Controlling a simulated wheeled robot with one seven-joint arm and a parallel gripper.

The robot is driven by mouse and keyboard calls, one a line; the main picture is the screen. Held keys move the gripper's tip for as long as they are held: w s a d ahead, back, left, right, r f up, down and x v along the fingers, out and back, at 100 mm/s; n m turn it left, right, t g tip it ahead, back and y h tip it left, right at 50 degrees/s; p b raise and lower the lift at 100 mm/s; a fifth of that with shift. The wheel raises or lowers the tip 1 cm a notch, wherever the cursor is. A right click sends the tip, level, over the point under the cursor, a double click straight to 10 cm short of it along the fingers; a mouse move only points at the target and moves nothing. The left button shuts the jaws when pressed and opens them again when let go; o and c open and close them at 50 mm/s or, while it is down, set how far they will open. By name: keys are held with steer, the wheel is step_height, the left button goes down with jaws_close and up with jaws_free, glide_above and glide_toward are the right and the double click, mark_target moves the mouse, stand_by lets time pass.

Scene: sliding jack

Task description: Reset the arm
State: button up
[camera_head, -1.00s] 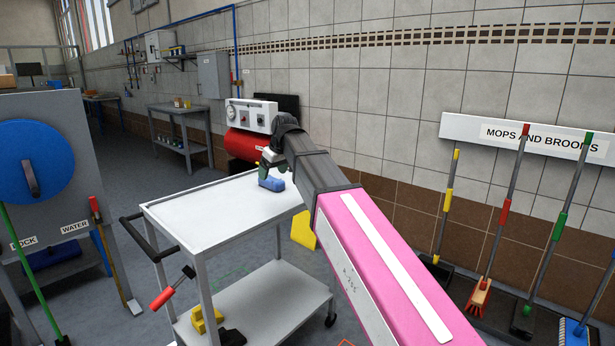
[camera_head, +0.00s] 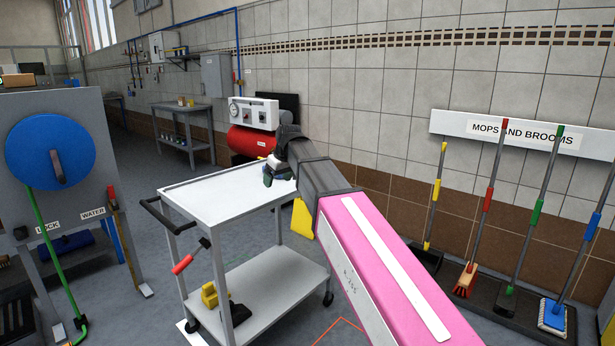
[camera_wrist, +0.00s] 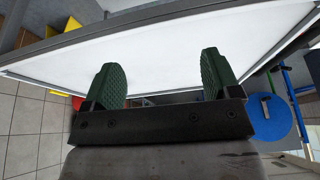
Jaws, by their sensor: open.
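My arm, with its pink cover, reaches from the lower right of the head view toward a white-topped cart. My gripper (camera_head: 280,172) is over the far right part of the cart top (camera_head: 220,192). In the wrist view, the two green finger pads of my gripper (camera_wrist: 164,75) stand wide apart with nothing between them. The white cart top (camera_wrist: 170,45) beyond the pads looks bare there. My wrist hides part of the cart's far edge in the head view.
The cart's lower shelf (camera_head: 275,285) holds a yellow object (camera_head: 209,294). A hammer-like tool (camera_head: 190,257) hangs at its side. A blue disc panel (camera_head: 50,152) stands left. Mops and brooms (camera_head: 487,190) line the right wall. A red tank (camera_head: 252,142) is behind the cart.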

steer(key=s+d+f+m+g+h, duration=0.1)
steer(key=s+d+f+m, duration=0.2)
steer(key=s+d+f, duration=0.4)
steer(key=s+d+f+m+h, duration=0.1)
steer(key=s+d+f+m, duration=0.2)
steer(key=s+d+f, duration=0.4)
steer(key=s+d+f+m+g+h, duration=0.1)
steer(key=s+d+f, duration=0.5)
steer(key=d+f, duration=0.9)
step_height(320, 180, down, 7)
steer(key=shift+s+m+g, duration=0.3)
steer(key=shift+s+m, duration=0.1)
steer(key=shift+m, duration=0.5)
steer(key=shift+d, duration=0.1)
